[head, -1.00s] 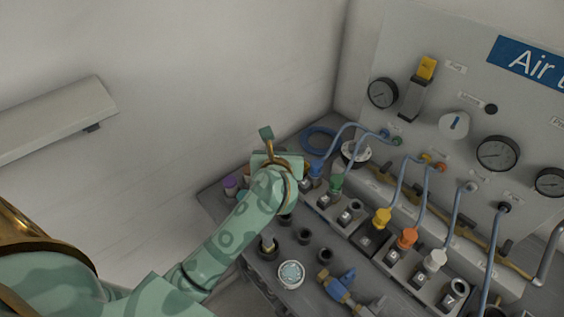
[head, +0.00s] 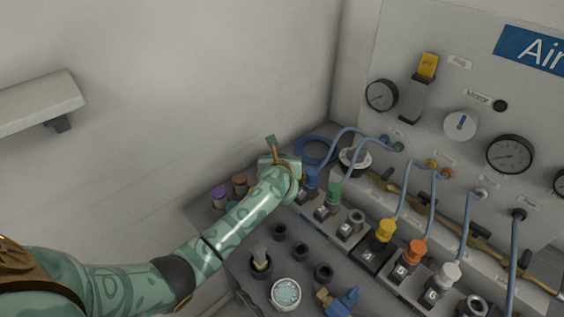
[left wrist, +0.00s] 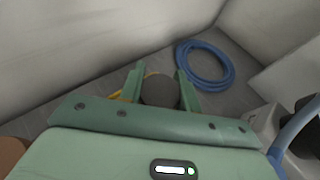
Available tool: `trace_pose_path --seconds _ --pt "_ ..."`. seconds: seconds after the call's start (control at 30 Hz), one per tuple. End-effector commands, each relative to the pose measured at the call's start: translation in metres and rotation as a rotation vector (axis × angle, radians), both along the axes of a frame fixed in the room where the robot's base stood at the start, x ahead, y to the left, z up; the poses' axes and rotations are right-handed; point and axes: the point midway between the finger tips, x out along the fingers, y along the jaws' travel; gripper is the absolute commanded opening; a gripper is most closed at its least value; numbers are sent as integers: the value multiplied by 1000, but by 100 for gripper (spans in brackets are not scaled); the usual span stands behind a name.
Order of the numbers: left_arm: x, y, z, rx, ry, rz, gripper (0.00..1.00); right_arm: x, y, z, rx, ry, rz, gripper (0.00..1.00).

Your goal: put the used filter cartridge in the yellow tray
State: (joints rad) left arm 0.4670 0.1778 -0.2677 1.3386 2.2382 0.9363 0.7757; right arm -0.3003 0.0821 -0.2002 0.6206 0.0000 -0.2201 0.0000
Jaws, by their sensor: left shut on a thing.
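My left gripper (head: 272,150) is at the far end of the bench, near its back corner by the wall. In the left wrist view its two fingers (left wrist: 160,90) are closed on a dark grey round thing, which I take to be the used filter cartridge (left wrist: 159,91). In the head view the hand hides the cartridge. My right gripper is not in view.
A coiled blue hose (head: 316,150) lies just right of the hand. A row of valve blocks with a blue connector (head: 312,178) and a green connector (head: 334,192) runs along the panel. Purple (head: 219,195) and brown (head: 240,184) caps stand left of the forearm.

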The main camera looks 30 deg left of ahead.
Motion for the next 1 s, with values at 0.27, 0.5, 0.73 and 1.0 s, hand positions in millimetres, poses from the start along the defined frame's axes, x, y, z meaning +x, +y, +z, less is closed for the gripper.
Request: trace_pose_path --seconds 0.27,0.5,0.73,1.0 --pt "0 0 -7 0 -1 0 10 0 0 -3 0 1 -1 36" --pt "0 0 -11 -1 0 0 53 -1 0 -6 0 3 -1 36" --pt "0 0 -11 0 -1 0 55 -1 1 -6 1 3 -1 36" --pt "-19 -10 5 -2 -2 -1 55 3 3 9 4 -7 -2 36"
